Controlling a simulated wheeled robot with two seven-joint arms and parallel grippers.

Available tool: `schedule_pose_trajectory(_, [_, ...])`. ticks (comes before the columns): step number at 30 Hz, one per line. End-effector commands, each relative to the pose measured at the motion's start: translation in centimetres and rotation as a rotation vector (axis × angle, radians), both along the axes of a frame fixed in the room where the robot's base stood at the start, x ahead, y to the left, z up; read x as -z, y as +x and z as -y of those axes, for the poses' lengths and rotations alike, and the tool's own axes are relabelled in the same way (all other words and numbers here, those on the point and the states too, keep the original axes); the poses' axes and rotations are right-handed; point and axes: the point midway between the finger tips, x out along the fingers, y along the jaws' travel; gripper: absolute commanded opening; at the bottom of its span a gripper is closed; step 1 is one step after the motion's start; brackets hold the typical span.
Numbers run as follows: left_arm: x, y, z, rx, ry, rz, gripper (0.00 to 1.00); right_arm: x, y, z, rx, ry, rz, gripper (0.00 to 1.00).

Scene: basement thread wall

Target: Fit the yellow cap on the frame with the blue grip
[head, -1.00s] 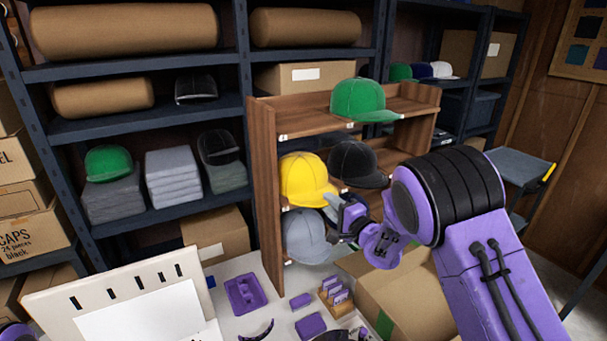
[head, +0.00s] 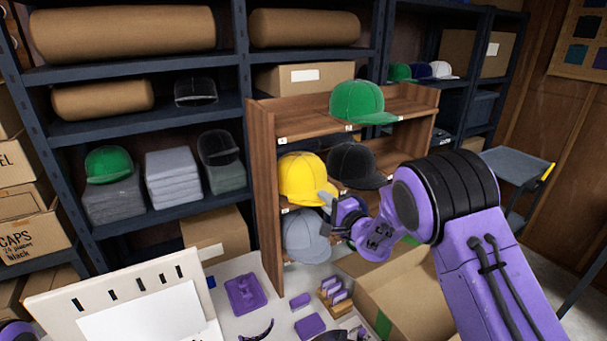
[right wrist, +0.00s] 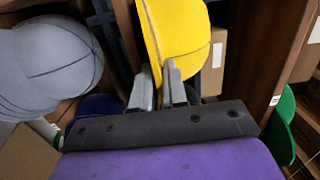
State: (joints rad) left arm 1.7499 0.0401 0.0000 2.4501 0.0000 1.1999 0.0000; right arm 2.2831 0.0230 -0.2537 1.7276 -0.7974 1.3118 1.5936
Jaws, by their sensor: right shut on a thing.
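The yellow cap (head: 302,178) sits in the middle row of the wooden cubby rack, at its left. My right gripper (head: 328,203) is at the front of this cap. In the right wrist view, the yellow cap (right wrist: 179,32) stands between the two grey fingers of my right gripper (right wrist: 158,88), which are shut on its brim. A small blue patch (head: 211,281) shows beside the white board on the table; I cannot tell whether it is the blue grip. No frame with a blue grip can be made out clearly. My left gripper is not in view.
The wooden rack (head: 264,190) also holds a green cap (head: 358,100), a black cap (head: 355,164) and a grey cap (head: 304,235) just below the yellow one. An open cardboard box (head: 425,290) stands in front. A purple tray (head: 245,293) lies on the white table.

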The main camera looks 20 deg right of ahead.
Motion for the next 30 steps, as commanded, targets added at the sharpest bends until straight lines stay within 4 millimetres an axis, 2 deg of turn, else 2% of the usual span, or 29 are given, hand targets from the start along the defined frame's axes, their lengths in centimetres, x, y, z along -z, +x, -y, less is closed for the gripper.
schedule_pose_trajectory(1, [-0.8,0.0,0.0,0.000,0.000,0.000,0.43,-0.9,0.0,0.0,0.001,0.001,0.002,0.00])
schedule_pose_trajectory(3, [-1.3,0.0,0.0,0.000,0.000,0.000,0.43,-1.4,0.0,0.0,0.001,0.001,0.002,0.00])
schedule_pose_trajectory(8, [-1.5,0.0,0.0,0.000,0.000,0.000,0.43,-1.5,-0.4,0.1,0.001,0.001,0.000,0.00])
schedule_pose_trajectory(17, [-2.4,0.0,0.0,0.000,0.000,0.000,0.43,-1.5,-5.5,1.2,0.002,0.002,0.001,0.00])
schedule_pose_trajectory(30, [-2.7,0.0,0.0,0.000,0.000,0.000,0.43,-1.3,-13.2,2.8,0.002,0.002,0.000,0.00])
